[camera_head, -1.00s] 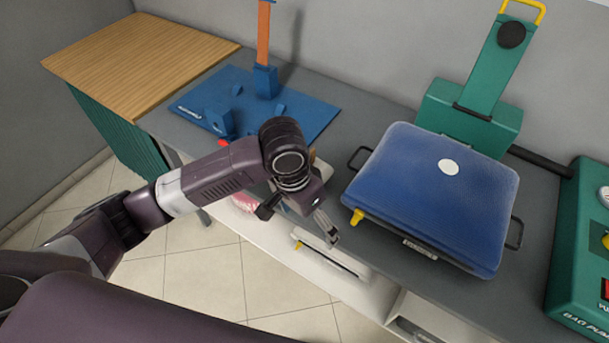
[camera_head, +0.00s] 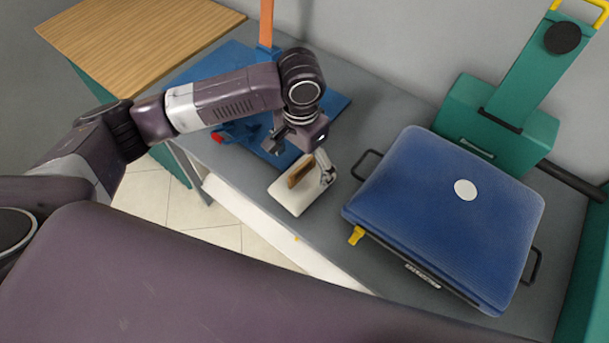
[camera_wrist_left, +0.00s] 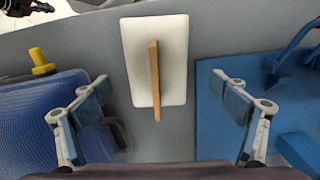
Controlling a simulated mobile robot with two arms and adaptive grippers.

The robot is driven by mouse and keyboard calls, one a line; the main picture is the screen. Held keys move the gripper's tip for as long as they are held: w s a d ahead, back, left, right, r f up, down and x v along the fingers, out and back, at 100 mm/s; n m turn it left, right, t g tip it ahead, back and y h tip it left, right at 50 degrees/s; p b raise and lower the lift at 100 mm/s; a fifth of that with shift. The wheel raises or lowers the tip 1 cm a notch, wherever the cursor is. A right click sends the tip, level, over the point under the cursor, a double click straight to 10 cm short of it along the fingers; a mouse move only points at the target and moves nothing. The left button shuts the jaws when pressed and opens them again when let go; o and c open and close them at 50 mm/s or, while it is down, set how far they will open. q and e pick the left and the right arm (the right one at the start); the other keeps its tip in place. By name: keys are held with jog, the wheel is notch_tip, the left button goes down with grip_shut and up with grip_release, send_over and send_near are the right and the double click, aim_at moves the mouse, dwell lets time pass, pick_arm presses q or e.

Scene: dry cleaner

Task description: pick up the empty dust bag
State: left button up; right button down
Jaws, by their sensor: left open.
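A flat white rectangular piece (camera_head: 293,196) with a narrow tan strip on it lies on the grey counter. It is the only thing here that could be the empty dust bag, but I cannot tell for sure. My left gripper (camera_head: 303,160) is just above it in the head view, and one finger hides part of its right side. In the left wrist view the white piece (camera_wrist_left: 135,45) lies between and beyond the open fingers of my left gripper (camera_wrist_left: 160,84), with nothing held. The tan strip runs lengthwise. My right gripper is not in view.
A blue padded case (camera_head: 440,215) with black handles and a yellow latch stands to the right on the counter (camera_head: 375,125). Behind it is a green stand (camera_head: 490,125). A blue mat (camera_head: 335,105) with blue blocks lies to the left, partly behind my arm. A wooden-topped table (camera_head: 140,40) stands far left.

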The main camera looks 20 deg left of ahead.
aim_at(302, 177)
pick_arm(q)
jog(key=f, duration=0.1)
jog(key=f+p, duration=0.1)
jog(key=f, duration=0.1)
jog(key=shift+s+d+f, duration=0.1)
jog(key=shift+s+f, duration=0.1)
jog(key=shift+s, duration=0.15)
jog(key=shift+w+f, duration=0.2)
jog(key=shift+f, duration=0.9)
jog(key=c, duration=1.2)
jog(key=shift+c, duration=0.7)
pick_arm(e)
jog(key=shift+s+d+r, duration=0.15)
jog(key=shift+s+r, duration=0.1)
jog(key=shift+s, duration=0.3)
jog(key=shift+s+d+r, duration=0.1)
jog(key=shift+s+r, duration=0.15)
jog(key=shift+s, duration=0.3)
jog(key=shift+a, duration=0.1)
